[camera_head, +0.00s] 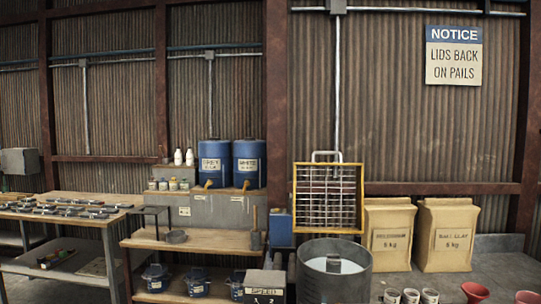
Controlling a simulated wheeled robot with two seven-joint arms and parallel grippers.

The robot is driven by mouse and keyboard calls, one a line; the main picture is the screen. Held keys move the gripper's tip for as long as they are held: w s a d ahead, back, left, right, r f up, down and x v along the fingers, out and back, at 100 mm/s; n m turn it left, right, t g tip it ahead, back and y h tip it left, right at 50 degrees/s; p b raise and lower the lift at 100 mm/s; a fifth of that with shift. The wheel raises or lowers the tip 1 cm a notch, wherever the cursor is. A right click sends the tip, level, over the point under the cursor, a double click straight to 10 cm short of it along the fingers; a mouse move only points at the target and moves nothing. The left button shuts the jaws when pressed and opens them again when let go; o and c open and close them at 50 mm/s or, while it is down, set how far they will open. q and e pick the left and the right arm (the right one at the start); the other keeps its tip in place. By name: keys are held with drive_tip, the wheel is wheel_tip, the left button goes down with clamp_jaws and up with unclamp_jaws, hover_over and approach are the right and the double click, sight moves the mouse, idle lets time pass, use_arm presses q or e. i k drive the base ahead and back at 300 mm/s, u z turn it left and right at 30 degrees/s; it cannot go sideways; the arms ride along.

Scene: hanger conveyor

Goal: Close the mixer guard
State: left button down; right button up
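The mixer guard (327,197) appears to be the yellow-framed panel with a metal grid and a grey handle on its top edge. It stands upright behind a grey metal drum (310,277), which looks like the mixer bowl. The drum's round top is uncovered, and a pale grey part shows inside it. The drum's lower part is cut off by the bottom of the picture. Whether a hinge joins the guard to the drum cannot be seen. Neither of my grippers is in view.
A grey box marked SPEED (265,278) stands left of the drum. Two paper sacks (389,235) (446,236) stand right of the guard. Small cups (430,296) and red funnels (475,292) sit at the front right. Blue barrels (215,163) stand on a shelf at left.

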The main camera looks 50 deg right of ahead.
sight(360, 229)
drive_tip(key=i, duration=2.95)
drive_tip(key=z, duration=4.05)
drive_tip(key=i, duration=0.35)
